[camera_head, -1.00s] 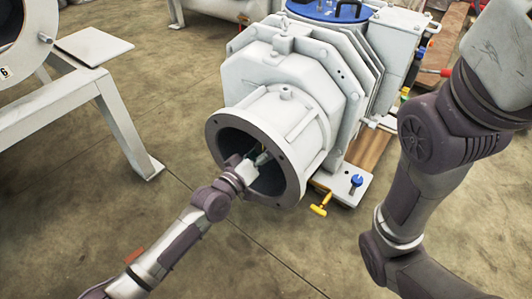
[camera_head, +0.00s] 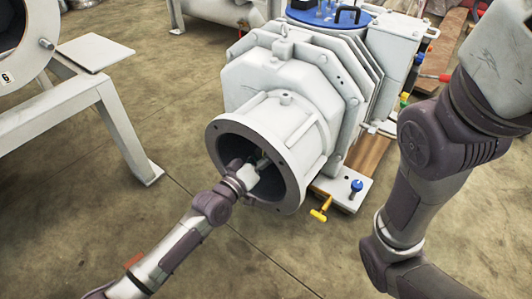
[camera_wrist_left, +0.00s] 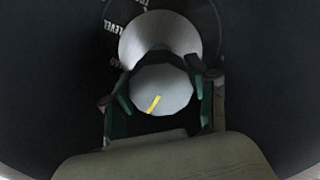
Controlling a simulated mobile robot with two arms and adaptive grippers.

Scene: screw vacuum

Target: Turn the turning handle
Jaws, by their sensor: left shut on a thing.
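The turning handle (camera_wrist_left: 160,88) is a grey round knob with a yellow mark on its face, seen in the left wrist view. The mark runs from lower left to upper right, below the knob's middle. It sits deep inside the round flanged opening (camera_head: 213,143) of the white screw vacuum (camera_head: 275,80). My left gripper (camera_wrist_left: 163,92) reaches into this opening, its dark green fingers closed on both sides of the knob. In the head view the gripper is mostly hidden by the wrist and rim. My right arm shows at the right, but its gripper is out of view.
White lettering (camera_wrist_left: 112,30) is on the dark surface behind the knob. The opening's wall closely surrounds my left wrist. A yellow-handled valve (camera_head: 321,209) and a blue knob (camera_head: 357,186) stand low beside the machine. A white metal frame (camera_head: 125,130) stands at the left.

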